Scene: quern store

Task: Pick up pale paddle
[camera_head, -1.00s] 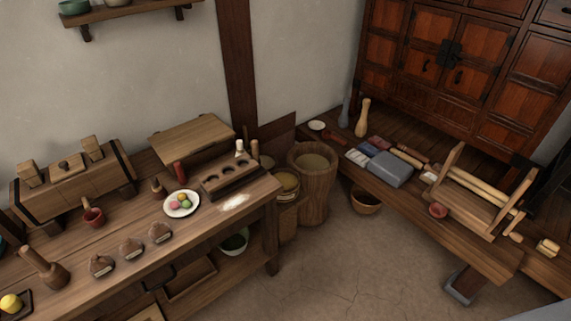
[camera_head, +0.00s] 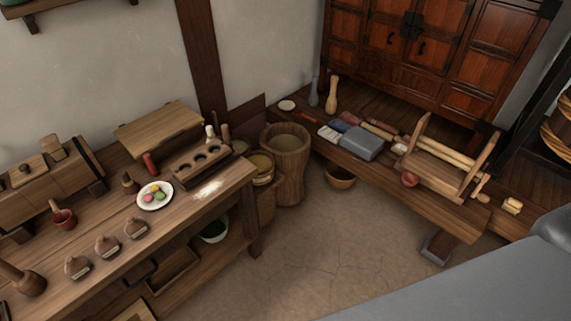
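Neither of my grippers is in view, so nothing is seen touching the paddle.
The bench also holds a small white dish (camera_head: 287,105), a grey-blue folded bundle (camera_head: 362,142) and a wooden roller frame (camera_head: 440,165). A wooden tub (camera_head: 286,160) and a bowl (camera_head: 340,178) stand on the floor. The floor between the tables is clear.

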